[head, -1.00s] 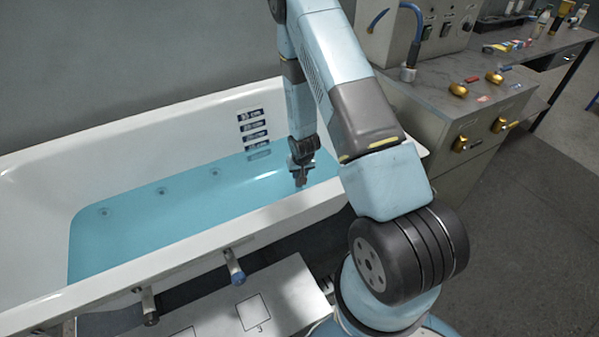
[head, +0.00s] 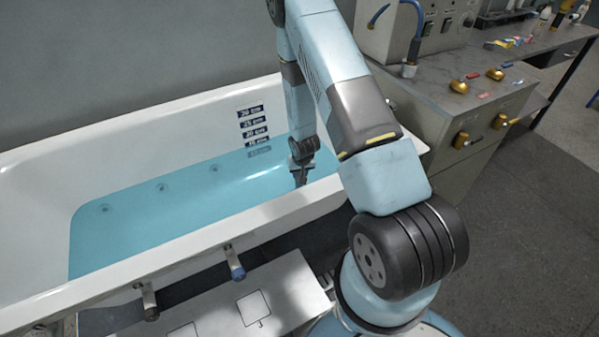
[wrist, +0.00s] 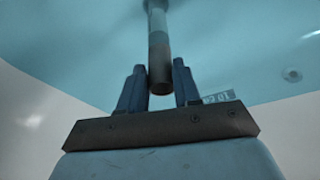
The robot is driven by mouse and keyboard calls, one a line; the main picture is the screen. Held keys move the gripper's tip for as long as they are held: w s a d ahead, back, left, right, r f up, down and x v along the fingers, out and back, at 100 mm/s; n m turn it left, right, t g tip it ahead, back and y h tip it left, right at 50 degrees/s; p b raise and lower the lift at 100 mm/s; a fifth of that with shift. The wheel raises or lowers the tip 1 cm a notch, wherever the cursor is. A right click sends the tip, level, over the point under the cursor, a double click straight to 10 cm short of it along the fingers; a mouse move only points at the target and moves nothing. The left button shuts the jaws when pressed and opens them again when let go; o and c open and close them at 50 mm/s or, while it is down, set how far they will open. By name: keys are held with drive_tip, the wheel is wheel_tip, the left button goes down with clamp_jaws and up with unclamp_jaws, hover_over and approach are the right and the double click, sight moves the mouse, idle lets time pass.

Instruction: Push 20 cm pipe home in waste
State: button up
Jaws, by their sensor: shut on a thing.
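My gripper (head: 300,182) reaches down at the right end of the white bathtub (head: 196,254), at the blue water (head: 170,200). Its fingertips look to be at or just below the surface; I cannot tell which. In the wrist view, the two dark blue fingers (wrist: 160,80) are shut on a round upright pipe (wrist: 159,65). The pipe is dark at its near end and paler further away, and stands out beyond the fingertips. Its far end runs out at the top of the wrist view. The waste is not seen, so I cannot tell how the pipe sits in it.
Depth labels (head: 253,120) are stacked on the tub's back wall, the lowest under water. Round fittings (head: 162,188) line that wall. Two handles (head: 234,262) stick out from the tub's front. A bench (head: 465,100) with brass-coloured knobs stands to the right.

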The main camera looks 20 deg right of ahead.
drive_tip(key=shift+f, duration=0.3)
drive_tip(key=o, duration=1.1)
drive_tip(key=shift+r, duration=0.1)
drive_tip(key=v, duration=1.3)
drive_tip(key=shift+s+r, duration=0.15)
drive_tip(key=shift+r, duration=0.1)
